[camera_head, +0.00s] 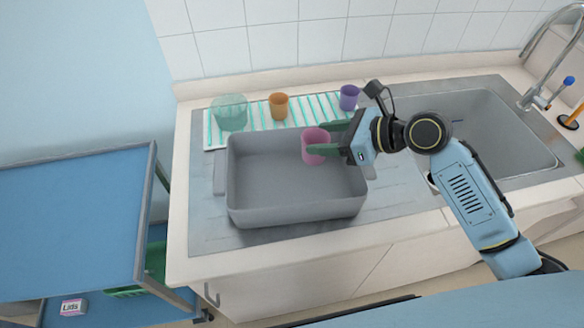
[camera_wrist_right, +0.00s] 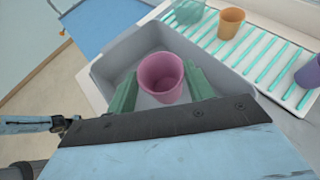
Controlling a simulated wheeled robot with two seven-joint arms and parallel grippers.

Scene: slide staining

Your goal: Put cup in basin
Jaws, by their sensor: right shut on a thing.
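A pink cup (camera_head: 315,146) is held upright between the green fingers of my right gripper (camera_head: 322,140), over the right part of the grey basin. In the right wrist view the cup (camera_wrist_right: 161,75) sits between the two fingers of the gripper (camera_wrist_right: 160,88), with the basin behind it. The grey basin (camera_head: 296,209) stands on the metal drainboard and looks empty inside. I cannot tell from these views how high the cup's bottom is above the basin floor. My left gripper is not in view.
Behind the basin, a striped drying mat (camera_head: 254,115) holds a clear teal bowl (camera_head: 230,112), an orange cup (camera_head: 279,106) and a purple cup (camera_head: 349,97). A metal sink (camera_head: 480,115) with a faucet (camera_head: 535,96) is at the right. A blue cart (camera_head: 75,215) stands at the left.

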